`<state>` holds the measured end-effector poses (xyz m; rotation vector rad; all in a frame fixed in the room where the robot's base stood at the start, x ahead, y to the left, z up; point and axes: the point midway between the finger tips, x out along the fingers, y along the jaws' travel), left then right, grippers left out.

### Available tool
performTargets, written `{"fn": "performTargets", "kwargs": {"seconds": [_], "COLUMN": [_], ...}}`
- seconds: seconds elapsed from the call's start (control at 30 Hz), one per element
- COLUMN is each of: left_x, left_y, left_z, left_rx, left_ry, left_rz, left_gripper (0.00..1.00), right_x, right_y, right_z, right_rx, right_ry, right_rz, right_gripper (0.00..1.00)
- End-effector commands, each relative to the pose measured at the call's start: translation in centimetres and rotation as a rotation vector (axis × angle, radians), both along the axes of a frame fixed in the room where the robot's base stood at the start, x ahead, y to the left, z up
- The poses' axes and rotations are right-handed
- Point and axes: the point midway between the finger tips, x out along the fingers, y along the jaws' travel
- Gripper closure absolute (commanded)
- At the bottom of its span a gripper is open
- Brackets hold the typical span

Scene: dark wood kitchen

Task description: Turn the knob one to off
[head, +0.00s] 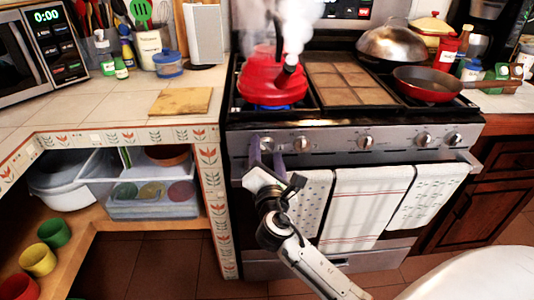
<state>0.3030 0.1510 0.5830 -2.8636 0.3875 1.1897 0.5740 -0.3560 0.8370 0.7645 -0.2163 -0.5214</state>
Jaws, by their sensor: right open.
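The stove's knobs sit in a row on its silver front panel (335,146). The leftmost knob (267,144) is partly covered by my right gripper (266,147). The gripper's two purple fingers are open, one on each side of that knob; I cannot tell whether they touch it. Another knob (301,143) is just to the right, clear of the fingers. A red kettle (272,84) stands on the front left burner with steam rising. A blue flame (270,107) shows under it. My left gripper is not in view.
Towels (365,205) hang from the oven handle below the panel, close to my right wrist. A red pan (428,84) is on the right burners, and a domed lid (391,43) is behind it. A tiled counter (120,105) with a wooden board (181,101) is at left.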

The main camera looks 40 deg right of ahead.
Motion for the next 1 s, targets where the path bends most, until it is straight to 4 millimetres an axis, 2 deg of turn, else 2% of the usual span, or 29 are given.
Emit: {"fn": "performTargets", "kwargs": {"seconds": [0.17, 0.4, 0.77, 1.0], "left_x": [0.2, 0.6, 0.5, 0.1], "left_y": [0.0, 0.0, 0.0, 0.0], "left_z": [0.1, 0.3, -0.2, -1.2], "left_rx": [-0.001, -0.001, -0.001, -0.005], "left_ry": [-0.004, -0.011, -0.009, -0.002], "left_rz": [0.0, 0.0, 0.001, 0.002], "left_gripper": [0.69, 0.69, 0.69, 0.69], "right_x": [0.0, 0.0, 0.0, -0.1], "right_y": [0.0, 0.0, 0.1, 0.1], "right_z": [0.0, 0.0, -0.2, -0.3], "right_rx": [0.0, 0.0, 0.051, 0.187], "right_ry": [0.0, 0.0, -0.03, -0.113], "right_rz": [0.0, 0.0, 0.0, 0.0], "right_gripper": [0.45, 0.85, 0.86, 0.86]}}
